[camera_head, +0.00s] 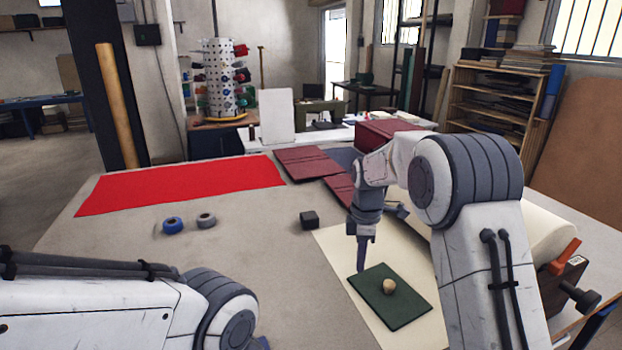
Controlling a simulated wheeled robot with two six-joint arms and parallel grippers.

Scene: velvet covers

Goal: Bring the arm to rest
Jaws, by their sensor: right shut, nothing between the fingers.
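My right arm comes in from the lower right, and its gripper (361,262) points down just above the far left edge of the green cover (376,305). The right gripper is shut and empty. The green cover lies flat on a cream sheet (347,254), with a small pale round object (389,286) on top of it. My left arm shows at the lower left, folded low; its gripper is out of the picture.
A red cloth (180,184) lies at the table's far left. Two tape rolls, blue (172,224) and grey (206,220), and a dark block (309,219) stand mid-table. Maroon covers (308,162) lie at the back. A cream roll (540,222) is at the right.

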